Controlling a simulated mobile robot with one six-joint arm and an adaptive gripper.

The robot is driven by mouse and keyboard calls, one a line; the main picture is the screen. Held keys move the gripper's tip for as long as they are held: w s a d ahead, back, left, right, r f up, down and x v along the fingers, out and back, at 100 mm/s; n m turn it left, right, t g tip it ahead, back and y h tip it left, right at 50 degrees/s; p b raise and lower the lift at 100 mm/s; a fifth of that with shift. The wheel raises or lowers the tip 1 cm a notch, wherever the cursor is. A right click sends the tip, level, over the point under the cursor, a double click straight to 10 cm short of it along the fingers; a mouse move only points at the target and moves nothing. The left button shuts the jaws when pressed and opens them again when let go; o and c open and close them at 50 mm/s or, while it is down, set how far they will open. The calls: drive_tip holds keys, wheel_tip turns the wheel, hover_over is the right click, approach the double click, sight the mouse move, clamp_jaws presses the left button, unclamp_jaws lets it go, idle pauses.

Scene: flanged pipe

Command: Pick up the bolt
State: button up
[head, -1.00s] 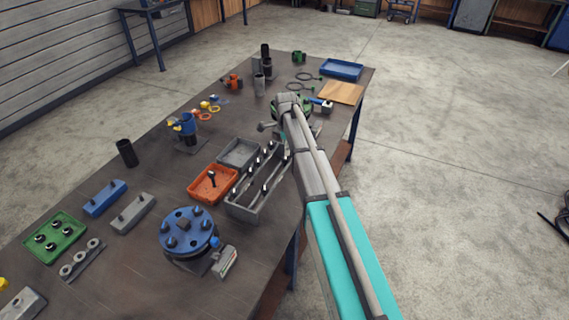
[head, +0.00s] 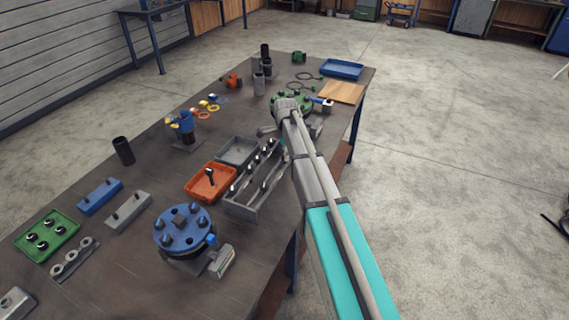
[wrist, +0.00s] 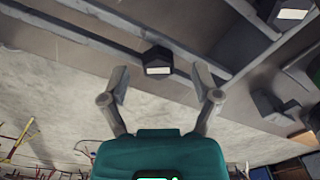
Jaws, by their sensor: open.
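My gripper (wrist: 163,82) is open in the wrist view, its two fingers spread and nothing between the pads. A dark hexagonal bolt head (wrist: 157,60) shows just beyond the fingertips, roughly centred between them. It sits at a grey divided rack (wrist: 105,43). In the head view, the grey rack (head: 243,209) holds several upright dark bolts, and my arm hides part of its right end. My fingers are mostly hidden there behind my wrist. Another bolt (head: 210,177) stands in the orange tray (head: 196,192).
A blue round flange (head: 184,228) with bolts stands left of the rack, and a green flange (head: 279,99) lies behind my wrist. A grey tray (head: 235,151) adjoins the orange one.

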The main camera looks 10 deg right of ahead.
drive_tip(key=shift+f, duration=0.5)
clamp_jaws()
idle(0.5)
